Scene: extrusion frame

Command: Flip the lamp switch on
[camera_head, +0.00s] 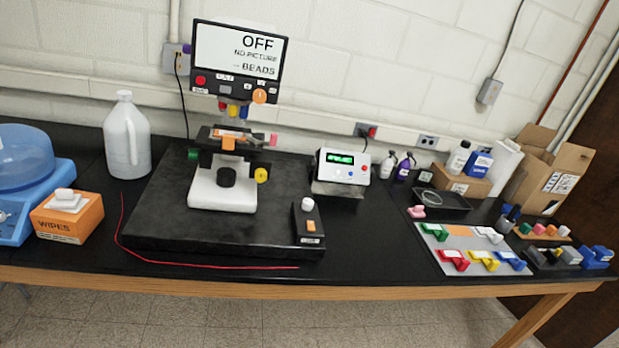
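A small black box (308,222) stands at the front right of a black base plate (160,218) on the bench. It has a white knob on top, an orange rocker (310,226) and a small label too small to read. It looks like the lamp switch, but I cannot tell which way the rocker is set. A microscope with a white foot (222,192) stands on the same plate. The screen (238,52) above it reads "OFF", "NO PICTURE" and "BEADS". My gripper is not in view.
A white box with a green display (340,168) stands right of the microscope. Left are a white jug (127,140), an orange wipes box (68,218) and a blue device (25,180). A red cord (190,264) lies along the plate's front. Coloured parts crowd the right end.

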